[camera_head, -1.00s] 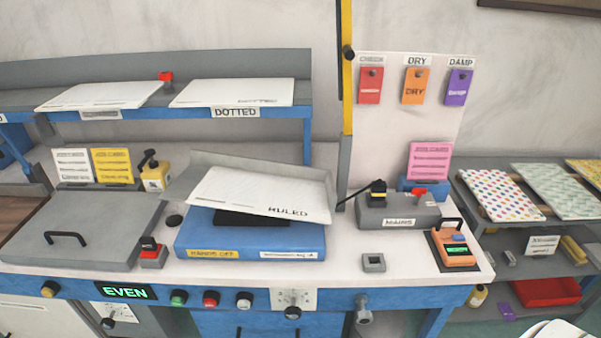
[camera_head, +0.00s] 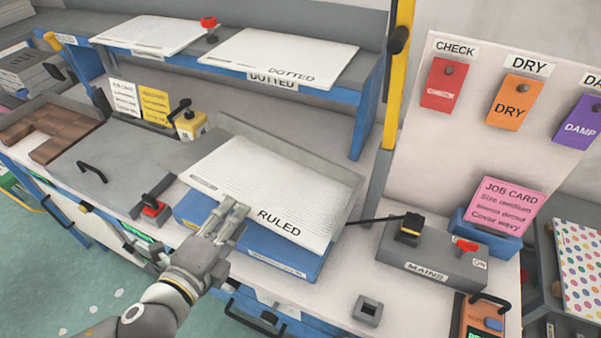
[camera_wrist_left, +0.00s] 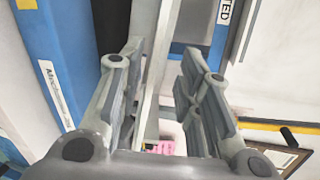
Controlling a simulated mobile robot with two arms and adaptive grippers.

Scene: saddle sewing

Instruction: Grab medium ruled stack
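The ruled stack (camera_head: 275,190), white lined paper marked RULED, lies on a tilted grey tray (camera_head: 345,212) above a blue machine (camera_head: 270,246). My left gripper (camera_head: 232,216) is at the stack's front edge, left of the word RULED. In the left wrist view my left gripper (camera_wrist_left: 162,62) has its fingers apart. A thin pale edge (camera_wrist_left: 158,70) runs between them, apparently of the stack or tray; I see no clear grip on it. The blue machine (camera_wrist_left: 50,50) shows left of the fingers. My right gripper is out of view.
The dotted stack (camera_head: 278,58) and another paper stack (camera_head: 150,33) lie on the shelf behind. A pink job card (camera_head: 500,205) reads size medium. The grey MAINS box (camera_head: 430,262) with its lever stands to the right. A grey lid (camera_head: 115,165) lies to the left.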

